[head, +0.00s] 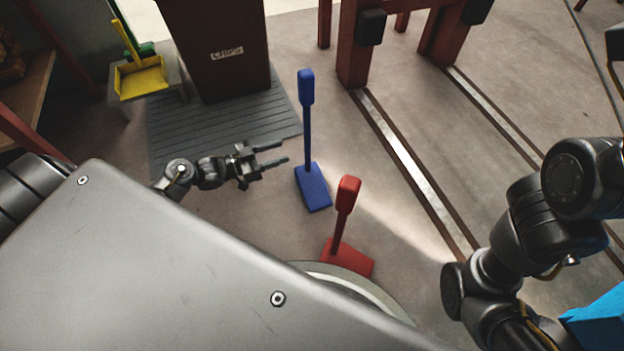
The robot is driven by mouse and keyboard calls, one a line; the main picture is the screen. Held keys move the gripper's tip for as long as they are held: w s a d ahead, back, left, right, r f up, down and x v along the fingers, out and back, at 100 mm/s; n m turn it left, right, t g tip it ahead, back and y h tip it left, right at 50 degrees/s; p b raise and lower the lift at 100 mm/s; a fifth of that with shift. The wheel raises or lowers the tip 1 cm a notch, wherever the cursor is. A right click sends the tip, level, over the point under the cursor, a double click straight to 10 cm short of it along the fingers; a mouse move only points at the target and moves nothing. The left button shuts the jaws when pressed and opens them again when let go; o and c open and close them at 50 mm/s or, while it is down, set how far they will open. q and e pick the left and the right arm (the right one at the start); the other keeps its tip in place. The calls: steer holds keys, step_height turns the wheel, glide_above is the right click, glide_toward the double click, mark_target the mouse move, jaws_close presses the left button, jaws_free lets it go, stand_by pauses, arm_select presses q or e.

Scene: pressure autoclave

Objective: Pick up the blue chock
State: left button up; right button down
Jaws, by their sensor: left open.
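The blue chock (313,187) rests on the floor, with a tall upright blue handle (307,120) ending in a thicker grip at the top. My left gripper (284,153) is open and empty, its two fingers pointing right toward the blue handle. In the picture a small gap shows between the fingertips and the handle; I cannot tell the exact depth. My right arm (528,230) is at the right, and its gripper does not show.
A red chock (346,257) with a shorter-looking handle stands just in front, partly hidden by my base. Floor rails (405,160) run at the right, beside red posts (354,60).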

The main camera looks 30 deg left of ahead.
mark_target(308, 143)
arm_select(q)
steer(key=b+x, duration=0.1)
steer(key=x, duration=0.2)
steer(key=b+x, duration=0.2)
steer(key=x, duration=0.1)
steer(key=b+x, duration=0.2)
steer(key=x, duration=0.1)
steer(key=shift+f, duration=0.3)
steer(key=shift+w+d+r, duration=0.15)
steer(key=shift+w+d, duration=0.1)
jaws_close()
steer(key=shift+r, duration=0.1)
stand_by(0.9)
